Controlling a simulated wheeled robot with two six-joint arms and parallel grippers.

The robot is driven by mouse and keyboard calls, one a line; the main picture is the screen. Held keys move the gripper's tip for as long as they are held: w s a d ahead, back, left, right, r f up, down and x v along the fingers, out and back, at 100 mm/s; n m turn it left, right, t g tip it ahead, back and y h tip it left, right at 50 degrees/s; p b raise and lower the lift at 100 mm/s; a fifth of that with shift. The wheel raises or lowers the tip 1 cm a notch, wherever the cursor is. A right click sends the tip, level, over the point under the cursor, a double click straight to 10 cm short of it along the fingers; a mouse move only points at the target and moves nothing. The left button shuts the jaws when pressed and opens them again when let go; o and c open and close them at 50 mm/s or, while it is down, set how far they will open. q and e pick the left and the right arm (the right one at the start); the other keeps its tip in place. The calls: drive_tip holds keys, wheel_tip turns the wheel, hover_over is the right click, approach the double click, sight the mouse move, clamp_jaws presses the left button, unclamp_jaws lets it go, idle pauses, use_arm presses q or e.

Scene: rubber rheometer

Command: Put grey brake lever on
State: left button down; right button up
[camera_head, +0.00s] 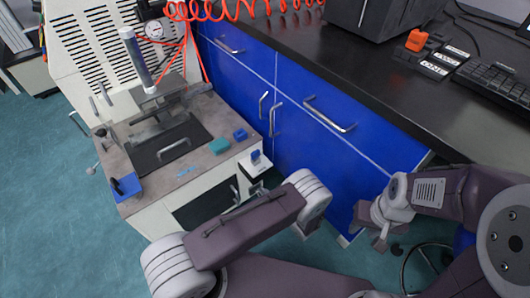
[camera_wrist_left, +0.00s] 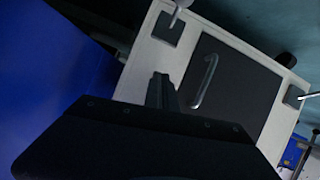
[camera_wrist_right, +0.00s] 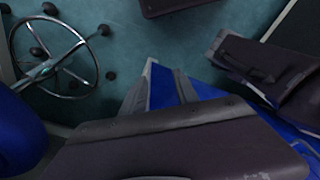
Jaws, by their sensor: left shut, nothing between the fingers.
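The machine (camera_head: 160,185) stands at the left in the head view. In the left wrist view its white front has a dark door (camera_wrist_left: 232,85) with a curved metal handle (camera_wrist_left: 206,82). A pale lever-like part (camera_wrist_left: 179,14) sits by a dark square plate at one corner, and another (camera_wrist_left: 308,97) by a second plate. I cannot tell which is the grey brake lever. My left gripper (camera_wrist_left: 162,92) is shut and empty, in front of the door in that view; my forearm mostly hides it in the head view. My right gripper (camera_head: 371,226) is open and empty, beside the blue cabinet.
The blue cabinet (camera_head: 325,150) with metal handles stands right of the machine, under a dark worktop (camera_head: 455,115) holding a keyboard (camera_head: 495,85). A wheeled stool base (camera_wrist_right: 62,62) stands on the teal floor near my right arm. Open floor (camera_head: 45,240) lies left of the machine.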

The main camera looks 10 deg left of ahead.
use_arm(q)
drive_tip(key=p+v, duration=0.3)
drive_tip(key=v, duration=0.6)
drive_tip(key=w+r+n+p, duration=0.1)
drive_tip(key=r+p, duration=0.1)
drive_tip(key=r, duration=0.1)
drive_tip(key=w+a+r+n+p, duration=0.1)
drive_tip(key=w+r+p, duration=0.1)
drive_tip(key=r, duration=0.2)
drive_tip(key=w+a+r+g+p, duration=0.1)
drive_tip(key=r+p, duration=0.2)
drive_tip(key=r, duration=0.1)
drive_tip(key=shift+w+a+r+n, duration=0.1)
drive_tip(key=shift+w+a+n, duration=0.15)
drive_tip(key=shift+n, duration=0.15)
wheel_tip(320, 180, up, 6)
drive_tip(key=a+n+g+p, duration=0.1)
drive_tip(key=p, duration=0.1)
drive_tip(key=shift+w+a+y+p, duration=0.3)
drive_tip(key=shift+a+y+p, duration=0.1)
